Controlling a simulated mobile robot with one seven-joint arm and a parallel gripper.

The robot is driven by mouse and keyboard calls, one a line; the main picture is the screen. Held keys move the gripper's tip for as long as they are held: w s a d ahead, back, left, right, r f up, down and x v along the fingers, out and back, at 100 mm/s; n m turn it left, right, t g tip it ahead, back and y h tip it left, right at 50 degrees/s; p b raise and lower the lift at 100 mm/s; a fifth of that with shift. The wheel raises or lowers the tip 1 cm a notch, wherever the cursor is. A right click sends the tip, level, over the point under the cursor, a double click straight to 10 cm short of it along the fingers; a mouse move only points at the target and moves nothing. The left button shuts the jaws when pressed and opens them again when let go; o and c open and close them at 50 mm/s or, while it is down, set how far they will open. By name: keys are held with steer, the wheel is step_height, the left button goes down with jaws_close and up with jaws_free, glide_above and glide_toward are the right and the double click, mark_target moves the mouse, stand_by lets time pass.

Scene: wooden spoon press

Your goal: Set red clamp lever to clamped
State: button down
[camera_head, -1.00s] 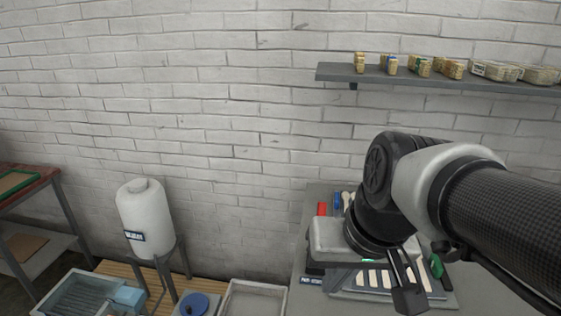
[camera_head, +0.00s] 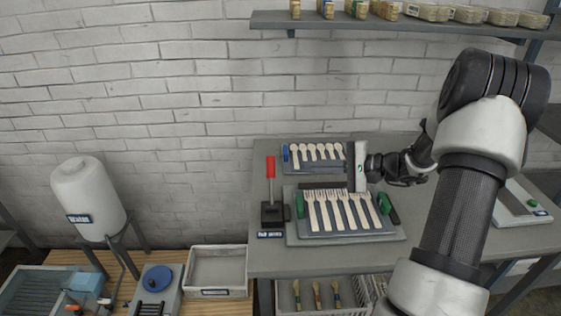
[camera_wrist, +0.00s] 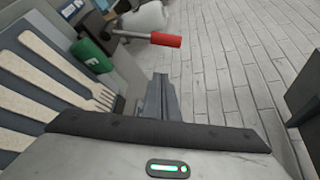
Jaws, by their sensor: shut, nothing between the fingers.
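The red clamp lever (camera_head: 271,167) stands upright on a dark base (camera_head: 272,214) at the left of the grey bench. In the wrist view the red grip (camera_wrist: 166,40) lies ahead of the fingers and to the picture's right of its metal rod. My gripper (camera_wrist: 160,82) is shut and empty, apart from the lever. In the head view my gripper body (camera_head: 356,166) is to the right of the lever, above the back of the spoon tray; its fingers are hard to make out there.
A tray (camera_head: 291,238) holds several pale wooden utensils between green blocks (camera_head: 300,206). Another tray of spoons (camera_head: 318,166) lies behind. A white tank (camera_head: 88,197) and an empty bin (camera_head: 218,270) are at left. A shelf (camera_head: 400,25) crosses the wall above.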

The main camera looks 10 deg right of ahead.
mark_target(271, 180)
steer(key=shift+w+d+f, duration=0.15)
steer(key=shift+d, duration=0.3)
steer(key=b+x, duration=0.1)
steer(key=x, duration=0.9)
steer(key=s+r, duration=0.1)
steer(key=s+a+r, duration=0.1)
steer(key=s, duration=0.1)
steer(key=shift+a, duration=0.2)
steer(key=shift+s+d+t+b, duration=0.1)
steer(key=shift+s+t+b, duration=0.05)
steer(key=shift+t+b, duration=0.2)
